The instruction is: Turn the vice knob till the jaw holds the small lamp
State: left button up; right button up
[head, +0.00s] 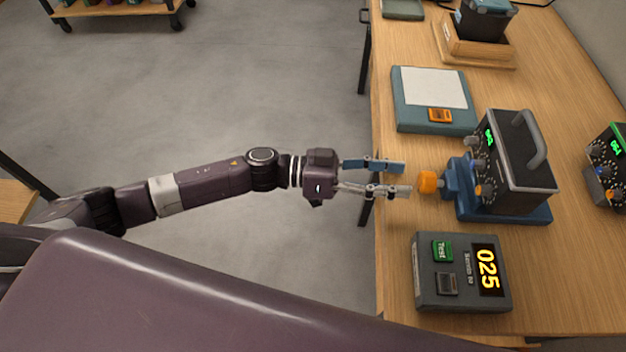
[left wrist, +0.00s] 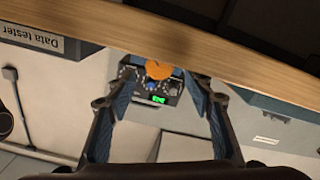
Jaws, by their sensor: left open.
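The orange vice knob (head: 428,182) sticks out toward the left from the blue vice (head: 460,172), near the table's front edge. My left gripper (head: 407,178) is open and empty just left of the knob, its fingers pointing at it with a small gap. In the left wrist view the knob (left wrist: 158,69) shows between the two open fingers (left wrist: 160,82). I cannot make out the small lamp or the jaw; a black box with a handle (head: 520,160) and green display stands at the vice and covers part of it. My right gripper is not in view.
A grey tester box (head: 462,305) reading 025 sits nearer on the wooden table (head: 395,225). A blue-grey panel with a white sheet (head: 433,88) lies farther back. Another dark device (head: 606,165) stands at the right edge.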

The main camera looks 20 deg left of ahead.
pick_arm(q)
jog(key=a, duration=0.6)
jog(key=w+a+f+n+t+y, duration=0.45)
jog(key=w+f+t, duration=0.25)
jog(key=w+f, duration=0.3)
jog(key=a+f+n+t+y, duration=0.1)
jog(key=a+f+y, duration=0.1)
jog(key=a+f, duration=0.2)
jog(key=a+f+n+y+b, duration=0.1)
jog(key=a+f+y, duration=0.2)
jog(key=f, duration=0.7)
jog(key=shift+a+t, duration=0.4)
jog(key=shift+a, duration=0.35)
